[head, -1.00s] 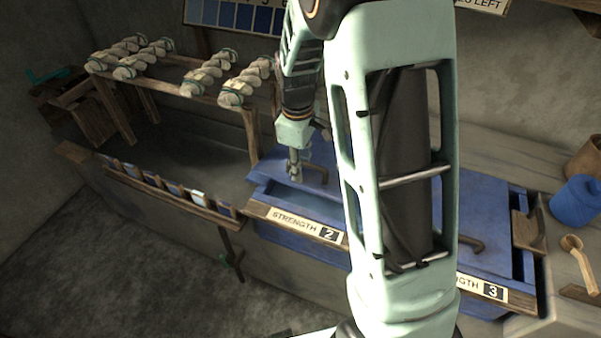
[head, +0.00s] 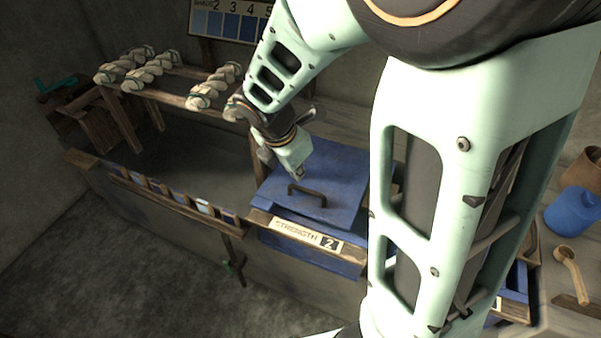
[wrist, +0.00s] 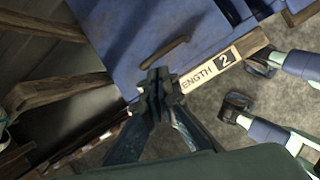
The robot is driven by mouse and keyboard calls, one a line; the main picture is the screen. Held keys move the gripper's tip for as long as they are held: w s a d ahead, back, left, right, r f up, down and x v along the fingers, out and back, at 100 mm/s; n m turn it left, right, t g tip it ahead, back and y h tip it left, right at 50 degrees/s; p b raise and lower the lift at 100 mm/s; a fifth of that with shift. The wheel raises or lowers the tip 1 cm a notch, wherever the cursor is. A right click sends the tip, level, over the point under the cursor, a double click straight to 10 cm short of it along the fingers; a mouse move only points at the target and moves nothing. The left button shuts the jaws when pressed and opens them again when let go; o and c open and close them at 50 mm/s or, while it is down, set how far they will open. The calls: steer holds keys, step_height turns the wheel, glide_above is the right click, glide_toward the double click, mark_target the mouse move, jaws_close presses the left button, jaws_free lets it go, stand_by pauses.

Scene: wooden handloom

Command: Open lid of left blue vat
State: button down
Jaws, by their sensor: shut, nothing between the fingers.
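The left blue vat (head: 300,253) carries a "STRENGTH 2" label on its front rail. Its blue lid (head: 335,170) lies flat over the top, with a dark bar handle (head: 307,193) near the front. The lid (wrist: 125,25) and part of the label (wrist: 210,82) also show there.
The right vat (head: 515,280) is mostly hidden by my arm. A blue jug (head: 573,211) and wooden ladle (head: 570,268) are on the right counter. A rack with yarn skeins (head: 150,70) stands behind left. The floor (head: 140,270) at front left is clear.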

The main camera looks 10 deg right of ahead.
steer(key=s+r+n, duration=0.1)
steer(key=r+n, duration=0.1)
steer(key=n, duration=0.2)
steer(key=b, duration=0.8)
glide_toward(304, 189)
steer(key=shift+t, duration=0.4)
steer(key=x, duration=0.5)
steer(key=shift+d+f, duration=0.2)
steer(key=shift+f, duration=0.15)
steer(key=shift+w+d+r+p, duration=0.1)
steer(key=shift+d+r+p, duration=0.05)
steer(key=shift+r+p, duration=0.5)
steer(key=shift+w+d+r+p, duration=0.2)
steer(key=shift+w+r+p, duration=0.1)
steer(key=shift+r+p, duration=0.6)
steer(key=shift+f, duration=0.1)
